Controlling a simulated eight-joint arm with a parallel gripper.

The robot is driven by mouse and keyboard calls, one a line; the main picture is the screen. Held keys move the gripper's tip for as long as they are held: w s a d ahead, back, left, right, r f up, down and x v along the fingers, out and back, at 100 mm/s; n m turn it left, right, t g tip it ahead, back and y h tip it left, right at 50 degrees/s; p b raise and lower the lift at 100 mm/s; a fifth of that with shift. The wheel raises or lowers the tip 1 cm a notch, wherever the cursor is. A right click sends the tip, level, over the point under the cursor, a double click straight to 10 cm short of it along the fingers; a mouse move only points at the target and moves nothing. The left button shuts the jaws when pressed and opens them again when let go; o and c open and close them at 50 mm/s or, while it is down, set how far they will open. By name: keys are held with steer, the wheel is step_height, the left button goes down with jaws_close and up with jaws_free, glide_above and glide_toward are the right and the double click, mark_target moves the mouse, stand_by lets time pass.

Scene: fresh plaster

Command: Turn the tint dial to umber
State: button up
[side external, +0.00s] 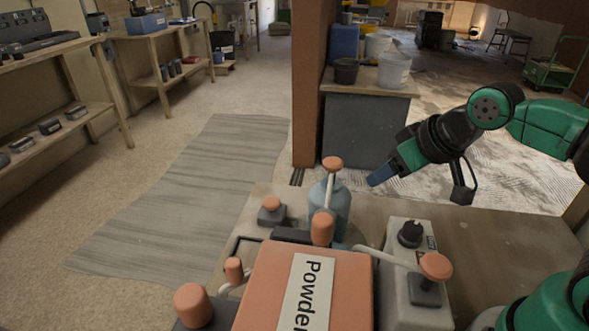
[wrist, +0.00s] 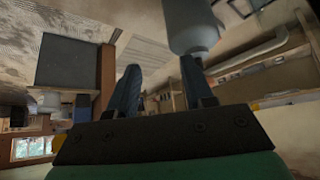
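The likely tint dial is a black knob (side external: 410,234) on top of a grey box (side external: 398,290) at the bench's front right. A small label sits beside it, too small to read; the umber mark cannot be made out. My gripper (side external: 372,180) is up and to the left of the knob, clear of it, with blue fingers pointing down-left. In the wrist view my gripper (wrist: 158,68) has its two fingers apart with nothing between them. A pale grey-blue cylinder (wrist: 190,25) shows beyond the right finger; contact cannot be told. The knob is not visible there.
A blue bottle (side external: 338,207) with an orange-topped pump stands left of the grey box. An orange Powder box (side external: 350,285) fills the front middle. An orange-capped lever (side external: 435,266) stands close to the knob. Bare bench (side external: 490,240) lies to the right.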

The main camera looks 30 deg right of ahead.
steer(key=shift+o, duration=1.1)
step_height(320, 180, up, 8)
steer(key=n, duration=0.1)
steer(key=shift+s+a, duration=0.15)
steer(key=shift+s, duration=0.05)
steer(key=n+g, duration=0.7)
steer(key=n, duration=1.1)
glide_above(414, 227)
step_height(414, 227, down, 5)
steer(key=shift+r, duration=0.2)
steer(key=shift+f, duration=3.1)
jaws_close()
